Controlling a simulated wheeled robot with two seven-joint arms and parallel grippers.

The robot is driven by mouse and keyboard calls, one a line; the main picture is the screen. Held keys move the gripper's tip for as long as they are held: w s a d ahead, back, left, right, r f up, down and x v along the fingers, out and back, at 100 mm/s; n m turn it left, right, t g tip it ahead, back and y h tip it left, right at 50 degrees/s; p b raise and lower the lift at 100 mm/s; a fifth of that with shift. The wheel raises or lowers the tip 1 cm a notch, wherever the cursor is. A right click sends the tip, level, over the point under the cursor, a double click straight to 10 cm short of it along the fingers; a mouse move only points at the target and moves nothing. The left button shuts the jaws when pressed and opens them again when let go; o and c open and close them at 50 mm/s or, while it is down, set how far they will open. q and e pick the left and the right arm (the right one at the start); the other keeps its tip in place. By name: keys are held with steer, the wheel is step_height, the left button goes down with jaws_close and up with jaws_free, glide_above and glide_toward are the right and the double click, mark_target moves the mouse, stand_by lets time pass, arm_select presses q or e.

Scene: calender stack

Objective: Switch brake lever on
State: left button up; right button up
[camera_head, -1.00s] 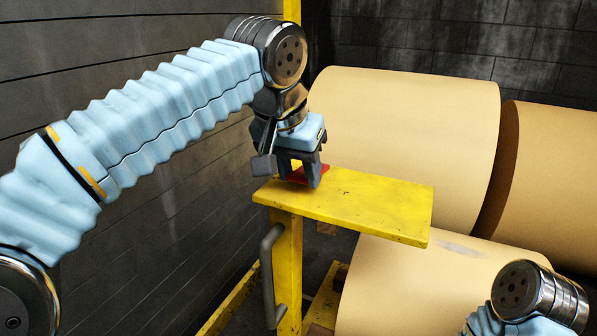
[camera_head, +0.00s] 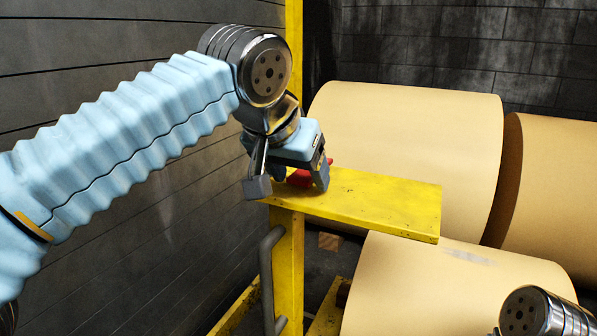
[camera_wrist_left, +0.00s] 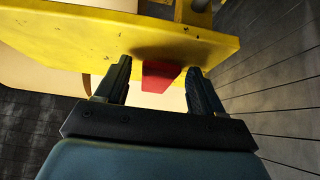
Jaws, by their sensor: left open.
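A red part (camera_head: 302,178), which looks like the brake lever, sits at the left end of a yellow metal plate (camera_head: 385,205). In the left wrist view the red part (camera_wrist_left: 160,76) shows between the fingers, near the plate's edge. The fingers and wrist hide some of the red part in the head view. Only a joint of my right arm shows at the lower right; its gripper is out of view.
A yellow post (camera_head: 289,262) carries the plate, with a grey bent bar (camera_head: 266,275) beside it. A dark panelled wall (camera_head: 120,235) is close on the left.

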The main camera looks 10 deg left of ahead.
arm_select(q)
steer(key=shift+r, duration=0.1)
steer(key=p+v, duration=0.3)
steer(key=v, duration=1)
steer(key=shift+s+r, duration=0.2)
steer(key=shift+s, duration=0.05)
arm_select(e)
steer(key=r, duration=0.3)
steer(key=shift+s+a+r, duration=0.1)
steer(key=shift+a, duration=0.2)
arm_select(q)
steer(key=shift+a, duration=0.15)
